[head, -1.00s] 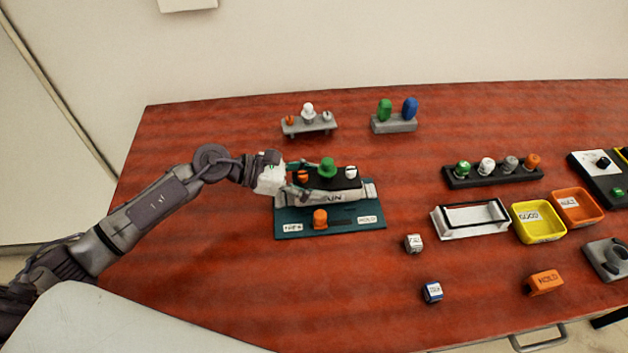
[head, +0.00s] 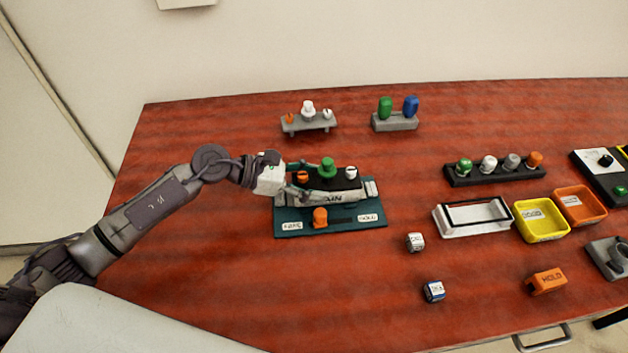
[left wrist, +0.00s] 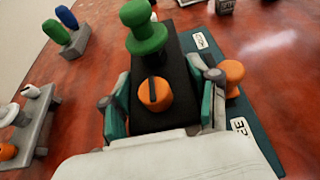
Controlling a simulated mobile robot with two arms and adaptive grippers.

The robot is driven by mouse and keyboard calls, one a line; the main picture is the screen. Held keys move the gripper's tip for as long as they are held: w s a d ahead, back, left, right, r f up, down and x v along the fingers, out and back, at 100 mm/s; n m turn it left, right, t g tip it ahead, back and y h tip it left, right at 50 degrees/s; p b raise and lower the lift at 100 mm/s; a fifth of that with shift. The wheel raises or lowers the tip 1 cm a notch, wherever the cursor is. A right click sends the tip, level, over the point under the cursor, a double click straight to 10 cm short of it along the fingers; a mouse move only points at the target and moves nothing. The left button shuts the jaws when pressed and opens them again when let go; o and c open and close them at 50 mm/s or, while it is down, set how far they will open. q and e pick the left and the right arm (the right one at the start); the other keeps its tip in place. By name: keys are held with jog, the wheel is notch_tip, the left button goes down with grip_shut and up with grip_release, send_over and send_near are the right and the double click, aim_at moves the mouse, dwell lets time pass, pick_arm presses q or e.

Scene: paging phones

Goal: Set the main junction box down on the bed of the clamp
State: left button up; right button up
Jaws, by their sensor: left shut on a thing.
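The main junction box (head: 345,182) is a dark box with a pale lettered front, and orange, green and white knobs on top. It is level over the clamp (head: 350,230), a teal plate with grey jaw parts, an orange knob (head: 320,217) and white labels. My left gripper (head: 298,184) is shut on the box's left end. In the left wrist view its teal-padded fingers (left wrist: 165,105) lie on both sides of the black box (left wrist: 178,75). The box hides the clamp's bed, so I cannot tell whether it touches it. My right gripper is not in view.
Behind stand a grey rack (head: 309,124) with small knobs and a grey block (head: 396,123) with green and blue pegs. To the right are a white tray (head: 475,231), yellow (head: 541,236) and orange (head: 580,219) bins and small labelled blocks.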

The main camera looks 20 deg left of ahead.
aim_at(323, 166)
pick_arm(q)
jog(key=shift+f+b, duration=0.15)
jog(key=shift+b, duration=0.45)
dwell(0.7)
dwell(0.3)
jog(key=o, duration=1.4)
jog(key=shift+o, duration=1)
jog(key=shift+f, duration=0.1)
jog(key=shift+r+p, duration=1.95)
jog(key=shift+r, duration=0.9)
jog(key=shift+r, duration=0.1)
